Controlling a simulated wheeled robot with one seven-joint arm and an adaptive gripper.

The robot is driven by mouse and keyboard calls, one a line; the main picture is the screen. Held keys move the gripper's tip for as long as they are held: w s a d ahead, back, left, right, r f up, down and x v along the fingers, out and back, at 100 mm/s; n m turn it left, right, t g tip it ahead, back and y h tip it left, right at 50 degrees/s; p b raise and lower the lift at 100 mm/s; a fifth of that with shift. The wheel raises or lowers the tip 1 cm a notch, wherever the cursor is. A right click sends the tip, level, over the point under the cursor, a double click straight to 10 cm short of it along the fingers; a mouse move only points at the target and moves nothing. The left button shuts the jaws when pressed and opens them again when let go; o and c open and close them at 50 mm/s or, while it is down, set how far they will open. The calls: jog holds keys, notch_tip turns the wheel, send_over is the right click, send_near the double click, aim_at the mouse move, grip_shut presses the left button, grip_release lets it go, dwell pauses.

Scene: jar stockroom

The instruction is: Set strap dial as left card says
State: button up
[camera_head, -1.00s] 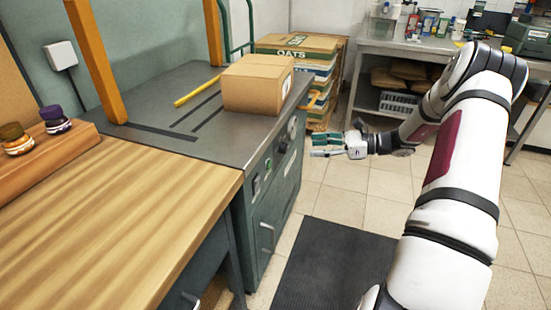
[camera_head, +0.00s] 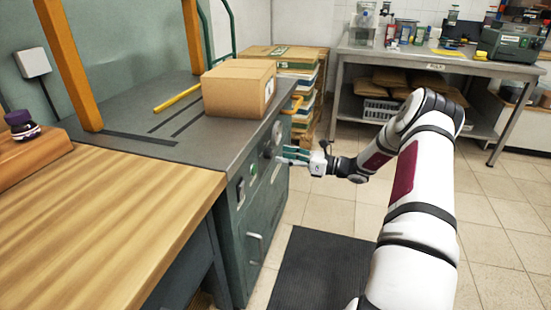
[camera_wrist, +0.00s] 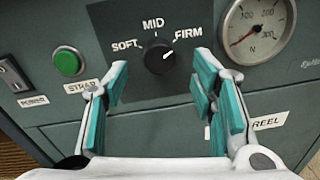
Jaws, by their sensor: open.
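The strap dial (camera_wrist: 159,58) is a black round knob on a dark panel marked SOFT, MID and FIRM. Its white pointer mark points up and right, toward FIRM. My gripper (camera_wrist: 160,82) is open, its teal-padded fingers on either side of and below the dial in the wrist view, with nothing between them. In the head view my gripper (camera_head: 287,155) is close to the front panel of the green strapping machine (camera_head: 262,205). I cannot tell whether it touches the dial. I cannot make out a left card with a readable setting.
A cardboard box (camera_head: 238,88) sits on the machine top. A wooden table (camera_head: 110,215) adjoins it. A dark mat (camera_head: 325,262) lies on the floor.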

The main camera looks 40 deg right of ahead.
aim_at(272, 154)
jog(key=shift+b+x, duration=0.4)
jog(key=shift+x, duration=1.6)
jog(key=shift+c, duration=0.2)
jog(key=c, duration=1.1)
